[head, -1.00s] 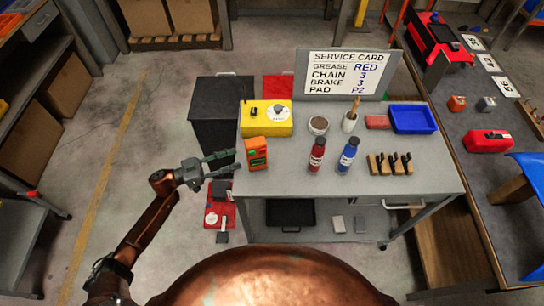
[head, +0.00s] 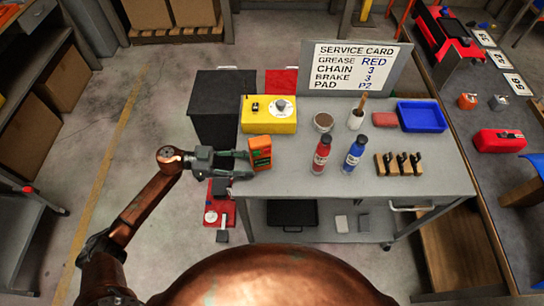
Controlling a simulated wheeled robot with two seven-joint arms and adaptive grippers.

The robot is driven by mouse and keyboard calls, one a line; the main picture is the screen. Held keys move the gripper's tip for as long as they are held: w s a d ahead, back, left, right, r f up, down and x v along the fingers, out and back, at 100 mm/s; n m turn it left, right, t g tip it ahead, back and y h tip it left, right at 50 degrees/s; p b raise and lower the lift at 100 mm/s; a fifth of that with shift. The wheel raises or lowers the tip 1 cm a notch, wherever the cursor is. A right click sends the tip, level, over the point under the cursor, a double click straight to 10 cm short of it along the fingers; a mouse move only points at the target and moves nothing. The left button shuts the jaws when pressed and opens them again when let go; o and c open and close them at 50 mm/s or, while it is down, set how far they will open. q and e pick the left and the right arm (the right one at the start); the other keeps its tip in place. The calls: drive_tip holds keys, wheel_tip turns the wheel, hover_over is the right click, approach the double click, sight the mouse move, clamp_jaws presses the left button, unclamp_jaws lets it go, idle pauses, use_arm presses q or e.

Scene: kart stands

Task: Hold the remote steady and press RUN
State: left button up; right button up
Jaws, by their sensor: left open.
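The orange remote (head: 260,152) stands upright at the left edge of the grey cart top (head: 330,178). It has a dark green panel on its front; its lettering is too small to read. My left gripper (head: 246,162) comes in from the left with its open fingers at the remote's left side. One finger reaches near the remote's upper part and one near its lower part. I cannot tell whether they touch it. My right gripper is not in view.
A yellow box with a dial (head: 269,114) stands behind the remote. A red bottle (head: 321,154) and a blue bottle (head: 354,153) stand to its right. A service card board (head: 356,68) is at the back. A black cabinet (head: 221,100) stands left of the cart.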

sight(270, 165)
use_arm(q)
drive_tip(key=d, duration=0.2)
drive_tip(key=d+b, duration=0.1)
drive_tip(key=d, duration=0.1)
drive_tip(key=shift+f, duration=0.25)
drive_tip(key=d+p, duration=0.1)
drive_tip(key=d, duration=0.1)
drive_tip(key=shift+d, duration=0.4)
drive_tip(key=shift+d+f+p, duration=0.15)
drive_tip(key=shift+d+p, duration=0.15)
drive_tip(key=shift+d, duration=0.4)
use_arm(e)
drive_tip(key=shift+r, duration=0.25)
use_arm(q)
drive_tip(key=shift+c, duration=0.6)
drive_tip(key=c, duration=0.8)
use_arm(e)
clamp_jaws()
